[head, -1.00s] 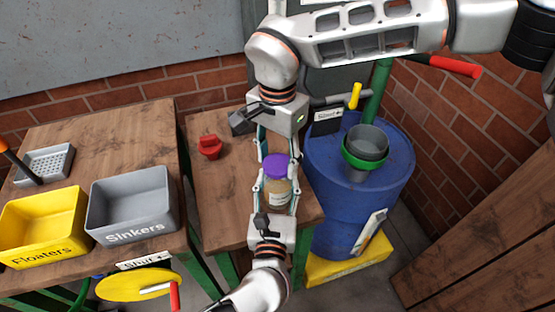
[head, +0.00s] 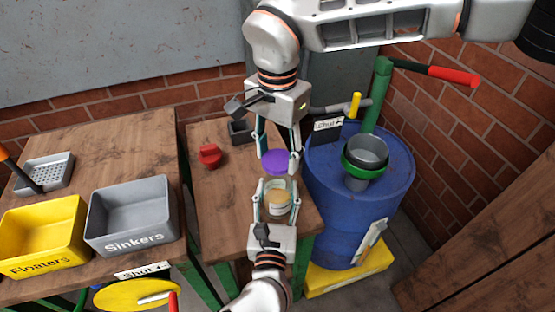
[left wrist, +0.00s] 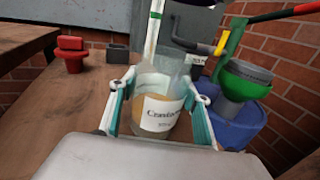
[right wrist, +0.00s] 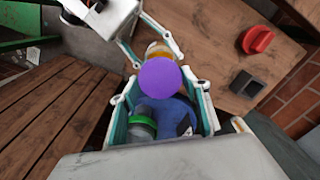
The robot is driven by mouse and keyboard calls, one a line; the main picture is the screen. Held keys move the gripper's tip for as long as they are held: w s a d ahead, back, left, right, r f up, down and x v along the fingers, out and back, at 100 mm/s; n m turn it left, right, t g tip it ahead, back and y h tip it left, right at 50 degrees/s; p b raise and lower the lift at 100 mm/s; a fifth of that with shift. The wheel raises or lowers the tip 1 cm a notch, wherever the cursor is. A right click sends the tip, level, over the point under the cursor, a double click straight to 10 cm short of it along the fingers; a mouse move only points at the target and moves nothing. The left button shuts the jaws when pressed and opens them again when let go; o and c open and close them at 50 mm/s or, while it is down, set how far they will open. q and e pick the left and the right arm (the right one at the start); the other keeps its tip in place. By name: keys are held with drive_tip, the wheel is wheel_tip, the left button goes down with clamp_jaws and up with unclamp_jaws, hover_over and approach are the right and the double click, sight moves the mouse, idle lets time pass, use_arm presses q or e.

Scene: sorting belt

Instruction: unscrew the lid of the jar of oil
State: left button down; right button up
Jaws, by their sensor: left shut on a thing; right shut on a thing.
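The jar of oil (head: 279,203) is a clear jar with amber contents and a white label. My left gripper (head: 277,190) is shut around its body, and the jar stands upright between the fingers in the left wrist view (left wrist: 160,105). The purple lid (head: 275,162) is apart from the jar, a little above its open mouth. My right gripper (head: 279,155) is shut on the lid, which faces the camera as a purple disc in the right wrist view (right wrist: 160,77). The lid partly hides the jar there.
A red object (head: 209,157) and a small dark box (head: 240,131) stand on the wooden table (head: 222,205). A blue barrel (head: 330,225) with a green-rimmed funnel (head: 366,155) is close on the right. The yellow Floaters bin (head: 40,240) and grey Sinkers bin (head: 130,220) are left.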

use_arm(q)
drive_tip(key=c, duration=1)
unclamp_jaws()
drive_tip(key=shift+o, duration=0.2)
